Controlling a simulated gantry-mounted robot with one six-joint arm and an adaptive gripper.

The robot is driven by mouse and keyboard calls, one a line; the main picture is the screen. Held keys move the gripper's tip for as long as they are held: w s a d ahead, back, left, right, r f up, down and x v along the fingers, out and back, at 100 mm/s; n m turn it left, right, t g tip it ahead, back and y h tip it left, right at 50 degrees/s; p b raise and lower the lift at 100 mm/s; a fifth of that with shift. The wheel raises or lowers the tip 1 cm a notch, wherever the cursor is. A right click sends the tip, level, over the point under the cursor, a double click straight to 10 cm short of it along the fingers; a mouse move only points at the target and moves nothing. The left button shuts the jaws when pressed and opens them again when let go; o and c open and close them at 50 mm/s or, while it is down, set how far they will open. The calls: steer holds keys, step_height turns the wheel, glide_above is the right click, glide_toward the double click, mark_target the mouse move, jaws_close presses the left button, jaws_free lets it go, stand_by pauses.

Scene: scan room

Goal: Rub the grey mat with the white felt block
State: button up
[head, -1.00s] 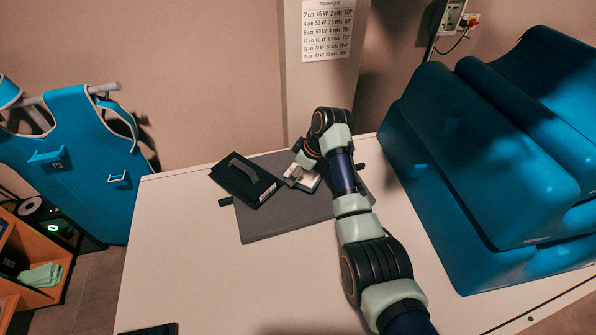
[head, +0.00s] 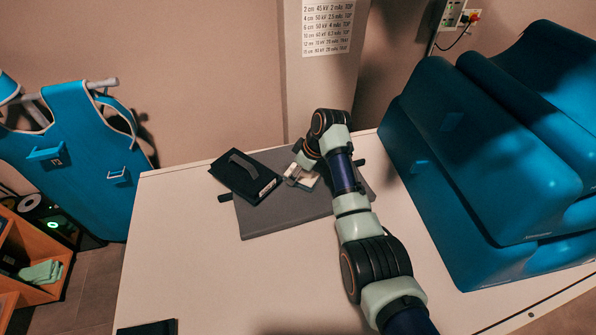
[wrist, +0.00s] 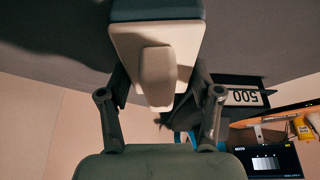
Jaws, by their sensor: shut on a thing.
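The grey mat (head: 285,216) lies flat on the pale table. My gripper (head: 299,174) is low over the mat's middle, just right of a black case. In the wrist view my gripper (wrist: 160,105) has one finger on each side of the white felt block (wrist: 190,45) and is shut on its pale raised grip. The block also shows in the head view (head: 311,181), partly hidden by my gripper. The mat fills the upper part of the wrist view (wrist: 50,35) behind the block. I cannot tell for sure whether the block's underside touches the mat.
The black case (head: 236,184) with a handle lies over the mat's left back part, close to my gripper. Large blue cushions (head: 470,170) stand at the table's right. A dark flat object (head: 148,328) lies at the front left. The table's left front (head: 190,270) is clear.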

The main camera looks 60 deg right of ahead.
steer(key=shift+w+d+f+b, duration=0.2)
steer(key=shift+w+d+b, duration=0.75)
steer(key=shift+b, duration=0.95)
steer(key=shift+w+d+b, duration=0.3)
steer(key=shift+b, duration=0.55)
steer(key=shift+w+d+r, duration=0.1)
steer(key=shift+d+r, duration=0.05)
steer(key=shift+r, duration=0.15)
